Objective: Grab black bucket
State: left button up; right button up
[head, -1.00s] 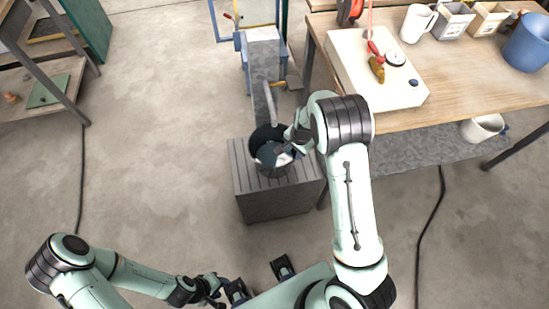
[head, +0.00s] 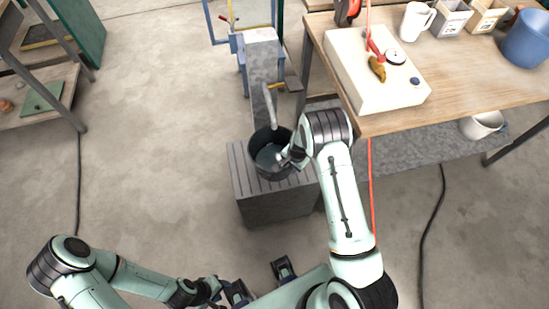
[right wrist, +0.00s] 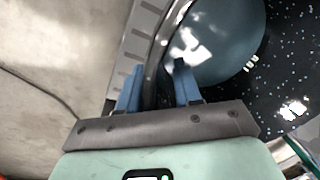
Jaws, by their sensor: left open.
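The black bucket (head: 256,160) stands upright on a grey ribbed block (head: 272,205), under a grey spout, in the head view. Its rim and blue-grey inside also show in the right wrist view (right wrist: 215,45). My right gripper (head: 288,157) is at the bucket's right rim. In the right wrist view its two blue fingers (right wrist: 158,80) are spread, with the rim between them; whether they touch the wall is unclear. My left gripper (head: 222,290) is open and empty at the bottom of the head view, away from the bucket.
A wooden table (head: 470,85) on the right holds a white box (head: 360,85), a white pitcher (head: 414,22), small bins and a blue bucket (head: 528,42). A red hose hangs by the table's front. The floor left of the block is clear.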

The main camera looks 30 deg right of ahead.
grip_shut()
jog(key=shift+w+r, duration=0.1)
jog(key=shift+w, duration=0.05)
dwell(1.2)
